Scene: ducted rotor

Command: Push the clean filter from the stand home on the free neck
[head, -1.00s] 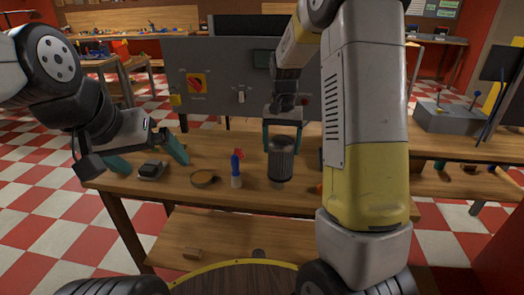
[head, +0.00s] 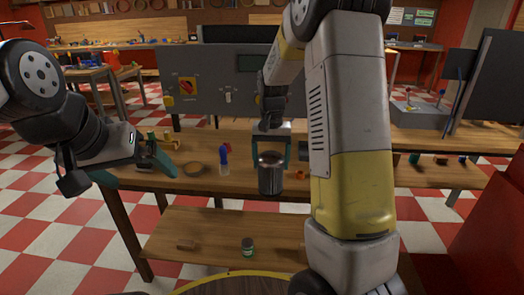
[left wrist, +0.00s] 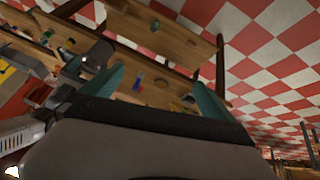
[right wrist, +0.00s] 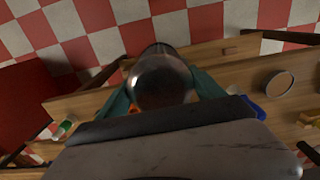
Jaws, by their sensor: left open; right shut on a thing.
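My right gripper (head: 271,150) is shut on a dark metallic cylinder, which looks like the filter (head: 270,178). The filter hangs upright in front of the bench's front edge. In the right wrist view, the filter (right wrist: 160,78) sits between the two teal fingers and its round end faces the camera. My left gripper (head: 135,168) is open and empty, left of the bench items. A dark round fitting (head: 304,150), perhaps a neck, shows beside my right arm on the grey housing (head: 215,85). My arm hides that part of the housing, and I cannot make out the stand.
A green jar (head: 247,246) and a small wooden block (head: 186,244) are on the lower shelf. A grey control box (head: 415,115) stands at right.

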